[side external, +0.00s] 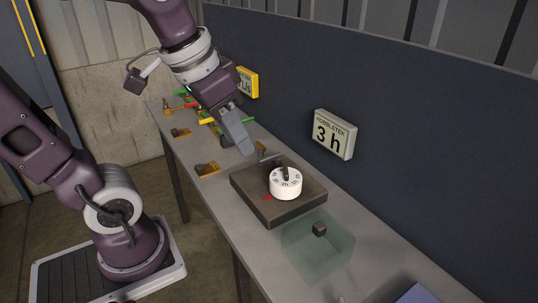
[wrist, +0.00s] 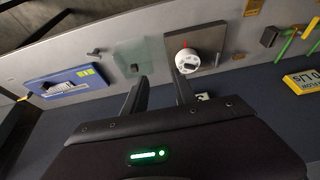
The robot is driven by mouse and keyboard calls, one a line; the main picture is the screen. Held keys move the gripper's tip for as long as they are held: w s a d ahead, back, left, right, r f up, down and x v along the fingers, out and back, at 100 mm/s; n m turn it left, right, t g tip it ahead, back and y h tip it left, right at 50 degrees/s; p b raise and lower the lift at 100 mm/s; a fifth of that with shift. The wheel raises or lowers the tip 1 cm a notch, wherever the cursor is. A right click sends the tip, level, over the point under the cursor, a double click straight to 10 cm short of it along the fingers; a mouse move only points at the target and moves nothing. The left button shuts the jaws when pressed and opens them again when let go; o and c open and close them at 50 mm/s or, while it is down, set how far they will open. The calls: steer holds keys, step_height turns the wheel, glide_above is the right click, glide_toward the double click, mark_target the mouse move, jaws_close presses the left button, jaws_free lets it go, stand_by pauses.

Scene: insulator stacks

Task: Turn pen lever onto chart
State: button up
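A dark square box (side external: 250,199) lies on the grey bench and carries a white round dial (side external: 286,186) with dark markings around its rim. A dark upright piece (side external: 285,173) stands on the dial. A short dark bar (side external: 270,158), perhaps the pen lever, shows at the box's back edge. A small red mark (side external: 267,198) is on the box top. The wrist view also shows the dial (wrist: 187,61) and box (wrist: 209,42). My gripper (side external: 241,142) hangs above and behind the box, apart from it. Its fingers are spread and empty in the wrist view (wrist: 159,77).
A sign reading "3 h" (side external: 333,134) is on the dark back panel, and a yellow sign (side external: 247,82) is farther left. Several coloured levers (side external: 204,120) and a blue case (wrist: 66,83) are on the bench.

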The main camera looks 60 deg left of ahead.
steer(key=w+a+f+g, duration=0.25)
steer(key=w+a, duration=0.55)
steer(key=w, duration=0.4)
steer(key=g, duration=0.2)
glide_above(268, 157)
step_height(268, 157, down, 12)
steer(key=shift+d+f, duration=0.15)
steer(key=shift+f, duration=0.1)
steer(key=f, duration=0.6)
steer(key=shift+a+f, duration=0.2)
steer(key=shift+f, duration=0.65)
jaws_close()
